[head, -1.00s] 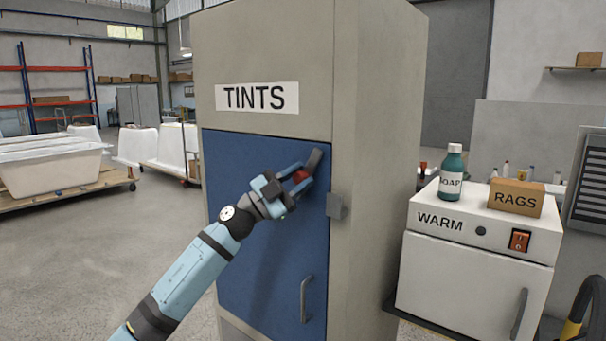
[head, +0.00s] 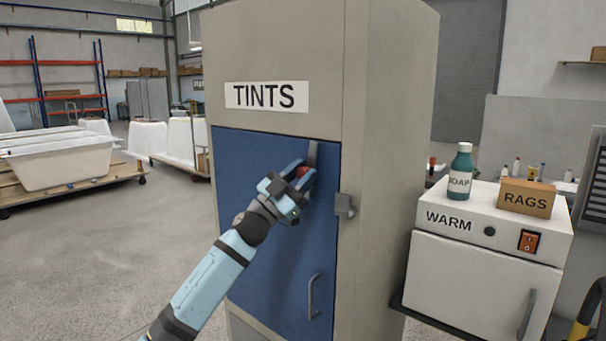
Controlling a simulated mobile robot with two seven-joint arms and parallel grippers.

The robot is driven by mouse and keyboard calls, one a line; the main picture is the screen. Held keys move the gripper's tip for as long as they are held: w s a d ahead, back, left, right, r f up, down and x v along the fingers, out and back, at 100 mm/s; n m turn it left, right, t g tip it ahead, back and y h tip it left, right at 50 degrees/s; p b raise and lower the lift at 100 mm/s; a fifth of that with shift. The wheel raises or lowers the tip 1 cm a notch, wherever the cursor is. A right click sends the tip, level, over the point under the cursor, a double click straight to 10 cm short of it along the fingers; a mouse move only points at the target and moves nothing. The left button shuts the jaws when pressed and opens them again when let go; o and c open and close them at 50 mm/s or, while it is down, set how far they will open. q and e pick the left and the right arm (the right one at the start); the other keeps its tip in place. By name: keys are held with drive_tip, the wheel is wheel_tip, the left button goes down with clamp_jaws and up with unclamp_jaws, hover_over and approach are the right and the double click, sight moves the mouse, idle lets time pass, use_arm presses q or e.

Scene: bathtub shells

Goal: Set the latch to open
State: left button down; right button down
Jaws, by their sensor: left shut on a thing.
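The latch (head: 313,154) is a dark grey lever with a red part (head: 304,172), high on the blue door (head: 245,175) of the cabinet marked TINTS. The lever stands about upright. The gripper hides the lower part of the latch. A grey catch (head: 344,206) sits on the cabinet frame, right of the door. My right gripper is out of view.
A grey door handle (head: 313,296) is lower on the blue door. The floor at left is open, with a tub (head: 62,165) on a pallet beyond.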

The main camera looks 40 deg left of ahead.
use_arm(q)
drive_tip(key=c, duration=0.8)
unclamp_jaws()
drive_tip(key=b+v, duration=0.4)
drive_tip(key=v, duration=0.9)
drive_tip(key=shift+s+a+f, duration=0.2)
drive_tip(key=shift+s, duration=0.1)
